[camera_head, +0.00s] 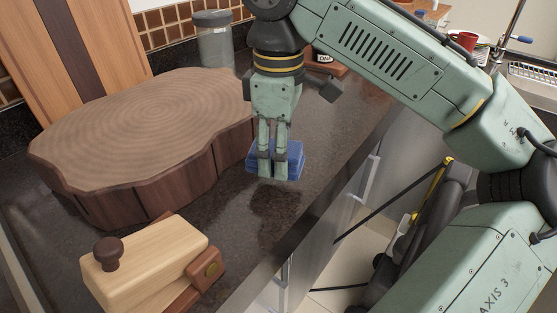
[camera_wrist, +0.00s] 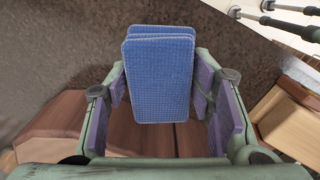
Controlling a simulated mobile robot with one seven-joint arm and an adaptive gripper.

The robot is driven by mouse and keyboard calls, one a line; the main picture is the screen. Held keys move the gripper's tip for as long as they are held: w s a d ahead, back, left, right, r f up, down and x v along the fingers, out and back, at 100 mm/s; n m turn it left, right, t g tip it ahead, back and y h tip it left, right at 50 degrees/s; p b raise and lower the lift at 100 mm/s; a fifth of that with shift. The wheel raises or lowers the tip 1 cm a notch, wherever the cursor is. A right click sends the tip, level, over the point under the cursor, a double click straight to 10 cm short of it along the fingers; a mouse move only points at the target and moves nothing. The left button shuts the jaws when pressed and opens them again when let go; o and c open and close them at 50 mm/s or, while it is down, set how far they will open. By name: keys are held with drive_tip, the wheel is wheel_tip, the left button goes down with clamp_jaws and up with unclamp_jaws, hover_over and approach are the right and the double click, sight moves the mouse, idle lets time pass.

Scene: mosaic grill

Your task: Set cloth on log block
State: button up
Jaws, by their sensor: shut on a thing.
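The blue folded cloth (camera_head: 291,160) is at the counter to the right of the log block, with my gripper (camera_head: 272,172) around it. In the wrist view the cloth (camera_wrist: 158,75) shows as a stacked, folded blue pad between the purple-padded fingers of my gripper (camera_wrist: 160,105). The gripper is shut on the cloth. Whether the cloth touches the counter is hard to tell. The log block (camera_head: 150,125) is a wide wooden slab with a bare ringed top, left of the gripper; its side edge shows low in the wrist view (camera_wrist: 145,137).
A wooden box with a dark knob (camera_head: 150,265) stands in front of the log block. A glass jar (camera_head: 214,42) stands behind it, and a wooden board (camera_head: 85,45) leans at the back left. The counter's front edge runs close to the gripper's right.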

drive_tip(key=shift+w+f, duration=0.1)
drive_tip(key=shift+f, duration=1.7)
drive_tip(key=shift+f, duration=0.15)
drive_tip(key=o, duration=1.2)
wheel_tip(320, 180, up, 12)
drive_tip(key=shift+r+p, duration=0.2)
drive_tip(key=shift+p, duration=0.25)
